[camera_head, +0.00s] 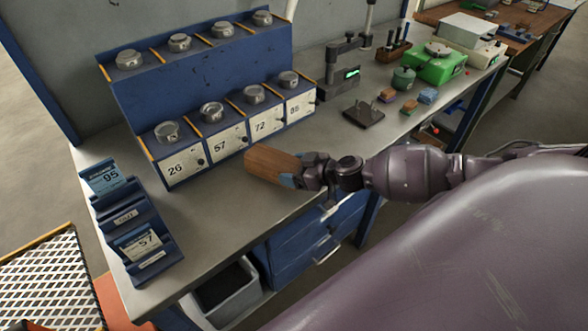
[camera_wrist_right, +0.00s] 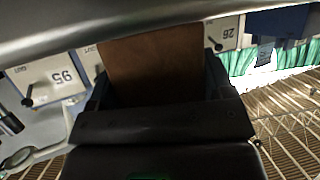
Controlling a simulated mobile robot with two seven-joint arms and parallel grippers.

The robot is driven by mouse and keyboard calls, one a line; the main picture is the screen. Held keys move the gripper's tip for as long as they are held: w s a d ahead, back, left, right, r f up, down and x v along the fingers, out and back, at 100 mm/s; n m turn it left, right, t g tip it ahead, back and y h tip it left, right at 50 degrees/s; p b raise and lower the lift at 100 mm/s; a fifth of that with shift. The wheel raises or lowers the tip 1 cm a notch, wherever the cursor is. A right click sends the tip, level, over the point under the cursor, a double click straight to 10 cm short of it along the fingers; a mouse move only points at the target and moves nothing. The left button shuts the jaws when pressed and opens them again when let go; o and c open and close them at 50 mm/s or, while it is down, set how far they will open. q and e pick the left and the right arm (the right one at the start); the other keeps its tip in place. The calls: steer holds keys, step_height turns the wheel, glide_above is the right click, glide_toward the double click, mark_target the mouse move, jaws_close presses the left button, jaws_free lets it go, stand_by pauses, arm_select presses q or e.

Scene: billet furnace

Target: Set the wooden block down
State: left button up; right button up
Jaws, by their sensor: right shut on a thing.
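The wooden block (camera_head: 268,163) is brown and sits in the jaws of my right gripper (camera_head: 297,172), over the grey bench top (camera_head: 235,205) in front of the numbered blue rack. I cannot tell whether the block touches the bench. In the right wrist view the block (camera_wrist_right: 152,65) fills the space between the fingers of the right gripper (camera_wrist_right: 158,90). The lower part of the block is hidden by the gripper. My left gripper is not in view.
A blue card holder (camera_head: 140,225) is at the left front. A dark stand (camera_head: 363,115) and green devices (camera_head: 435,68) are to the right. Bare bench lies left of the block.

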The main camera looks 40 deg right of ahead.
steer(key=shift+f, duration=0.15)
steer(key=o, duration=1.1)
steer(key=shift+o, duration=0.2)
steer(key=v, duration=1.2)
steer(key=s+a+f+m+h, duration=0.4)
steer(key=s+a+f+h, duration=0.2)
steer(key=s+a+f, duration=0.4)
step_height(320, 180, down, 3)
steer(key=shift+f+b, duration=0.1)
steer(key=shift+b, duration=0.3)
